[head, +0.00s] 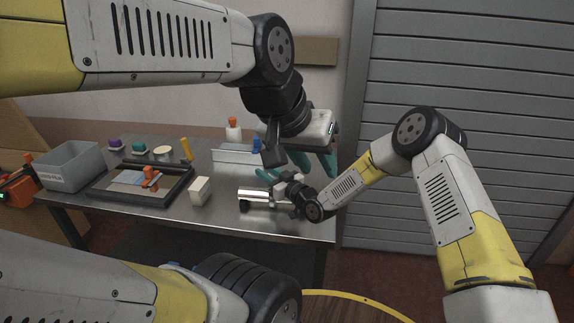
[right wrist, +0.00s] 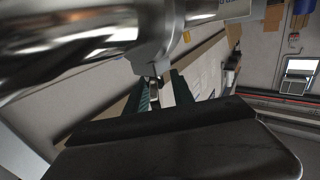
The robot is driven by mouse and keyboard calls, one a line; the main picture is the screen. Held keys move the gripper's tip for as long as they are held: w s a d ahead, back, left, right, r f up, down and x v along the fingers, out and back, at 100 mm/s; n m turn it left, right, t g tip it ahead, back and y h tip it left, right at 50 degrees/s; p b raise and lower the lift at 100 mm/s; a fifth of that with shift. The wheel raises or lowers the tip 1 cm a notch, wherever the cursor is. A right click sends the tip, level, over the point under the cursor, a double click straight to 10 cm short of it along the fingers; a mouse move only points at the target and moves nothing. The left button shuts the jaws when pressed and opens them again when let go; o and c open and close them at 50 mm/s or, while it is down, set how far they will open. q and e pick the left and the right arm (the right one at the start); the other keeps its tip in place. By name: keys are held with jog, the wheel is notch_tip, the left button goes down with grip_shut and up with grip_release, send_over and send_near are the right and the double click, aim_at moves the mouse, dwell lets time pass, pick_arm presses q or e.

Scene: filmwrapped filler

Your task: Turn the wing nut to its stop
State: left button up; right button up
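I cannot clearly make out the wing nut; a small dark and metallic part (right wrist: 155,85) shows below the fitting, between the teal fingers. My right gripper (head: 268,176) is just above and behind the cylinder, its fingers apart; I cannot tell whether they touch anything. My left gripper (head: 316,162) is open and empty, above the table's right end.
The steel table (head: 226,221) holds a grey bin (head: 70,166), a black-rimmed tray (head: 112,195), a white block (head: 200,190), a white-sided tray (head: 232,156) and a white bottle (head: 234,132). A grey shutter (head: 470,70) stands behind on the right. The front middle is bare.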

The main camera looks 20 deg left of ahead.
grip_shut()
jog(key=shift+m+t+h, duration=0.3)
jog(key=shift+m+t, duration=0.1)
jog(key=shift+t, duration=0.2)
jog(key=shift+w+d+m+t+h, duration=0.25)
jog(key=shift+m+t+h, duration=0.9)
jog(key=shift+t+h, duration=0.15)
jog(key=shift+w+d+m+t+h, duration=0.25)
jog(key=shift+m+t+h, duration=0.95)
jog(key=shift+h, duration=0.15)
jog(key=shift+w+d+m+t+h, duration=0.25)
jog(key=shift+m+t+h, duration=0.95)
jog(key=shift+h, duration=0.15)
jog(key=shift+o, duration=0.2)
grip_release()
